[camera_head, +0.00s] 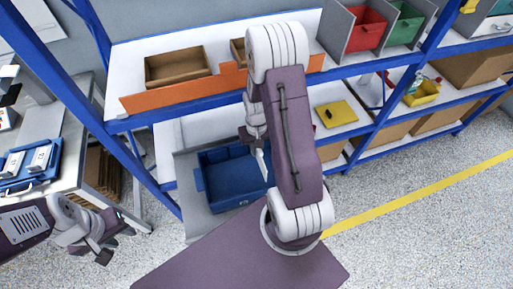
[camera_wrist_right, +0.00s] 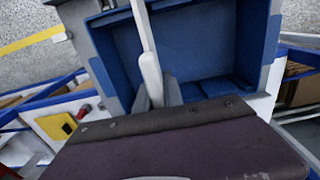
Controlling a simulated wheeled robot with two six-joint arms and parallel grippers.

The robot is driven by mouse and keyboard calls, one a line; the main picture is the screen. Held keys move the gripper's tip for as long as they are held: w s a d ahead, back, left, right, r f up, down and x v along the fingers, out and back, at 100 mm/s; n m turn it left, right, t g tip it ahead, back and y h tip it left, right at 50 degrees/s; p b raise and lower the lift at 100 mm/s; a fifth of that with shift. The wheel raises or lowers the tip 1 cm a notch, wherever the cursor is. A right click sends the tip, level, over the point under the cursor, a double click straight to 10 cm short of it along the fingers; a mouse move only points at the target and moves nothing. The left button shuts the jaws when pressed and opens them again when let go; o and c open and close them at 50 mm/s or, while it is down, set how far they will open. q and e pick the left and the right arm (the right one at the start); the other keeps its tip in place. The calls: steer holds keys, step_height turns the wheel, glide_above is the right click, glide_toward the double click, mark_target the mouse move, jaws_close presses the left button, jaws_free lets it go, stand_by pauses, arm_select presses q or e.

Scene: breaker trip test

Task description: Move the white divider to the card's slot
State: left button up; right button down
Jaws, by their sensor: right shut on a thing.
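In the head view only a sliver of the divider (camera_head: 262,162) shows beside my right arm, over the blue bin (camera_head: 228,192). The bin's inside also shows in the wrist view (camera_wrist_right: 190,45), behind the divider. My left gripper (camera_head: 112,245) is at the lower left, empty, with its fingers apart. I cannot make out the card or its slot.
A grey tray (camera_head: 198,222) lies under the blue bin. Blue shelf posts (camera_head: 160,185) stand close by. The shelf holds brown boxes (camera_head: 178,66), a red bin (camera_head: 366,30) and a yellow panel (camera_head: 336,113). A bench with a blue tray (camera_head: 30,172) is at the left.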

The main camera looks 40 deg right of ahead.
mark_target(257, 156)
step_height(257, 156, down, 5)
steer(key=b, duration=0.3)
steer(key=shift+r, duration=0.2)
steer(key=shift+r+p, duration=0.1)
steer(key=shift+p, duration=0.45)
stand_by(0.9)
steer(key=shift+f+b, duration=3.7)
steer(key=shift+f, duration=1.45)
steer(key=c, duration=1.4)
jaws_free()
steer(key=shift+o, duration=0.2)
steer(key=shift+r, duration=0.1)
step_height(257, 156, up, 9)
steer(key=shift+p, duration=1)
